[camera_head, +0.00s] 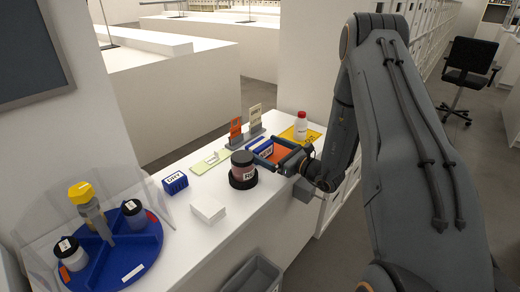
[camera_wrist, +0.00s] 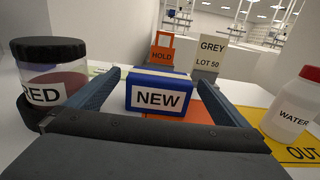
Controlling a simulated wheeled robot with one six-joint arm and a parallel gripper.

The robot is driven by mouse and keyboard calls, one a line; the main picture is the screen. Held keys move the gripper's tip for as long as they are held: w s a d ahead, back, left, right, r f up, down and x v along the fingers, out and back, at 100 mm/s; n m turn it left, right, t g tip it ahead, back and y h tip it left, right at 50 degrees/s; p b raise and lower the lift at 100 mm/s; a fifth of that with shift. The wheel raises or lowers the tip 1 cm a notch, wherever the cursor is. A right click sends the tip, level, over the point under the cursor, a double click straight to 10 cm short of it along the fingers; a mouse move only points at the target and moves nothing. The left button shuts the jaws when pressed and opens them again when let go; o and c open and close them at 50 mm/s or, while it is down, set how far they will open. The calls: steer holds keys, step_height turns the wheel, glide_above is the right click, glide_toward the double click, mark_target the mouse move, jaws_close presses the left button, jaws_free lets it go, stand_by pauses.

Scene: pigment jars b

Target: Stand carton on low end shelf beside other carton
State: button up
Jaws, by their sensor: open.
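A blue box labelled NEW (camera_wrist: 158,97), with a cream strip across its top, stands between the two fingers of my gripper (camera_wrist: 168,77). The fingers are open, one on each side of it; I cannot tell whether either touches it. In the head view the NEW box (camera_head: 265,149) is partly hidden by my gripper, low over the counter. A small plain white box (camera_head: 208,208) stands at the counter's front, left of my gripper. A blue block labelled DRY (camera_head: 175,183) stands farther left. I cannot make out a low end shelf or which box is the carton.
A dark-lidded jar labelled RED (camera_wrist: 52,75) stands close left of my gripper. A white WATER bottle (camera_wrist: 290,103) stands right on a yellow OUT mat (camera_wrist: 290,151). HOLD (camera_wrist: 162,53) and GREY cards (camera_wrist: 210,55) stand behind. A blue round tray (camera_head: 120,262) holds jars.

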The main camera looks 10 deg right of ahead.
mark_target(259, 144)
steer(key=x, duration=0.3)
steer(key=shift+w+a+p, duration=0.15)
steer(key=shift+p, duration=0.2)
steer(key=c, duration=1.3)
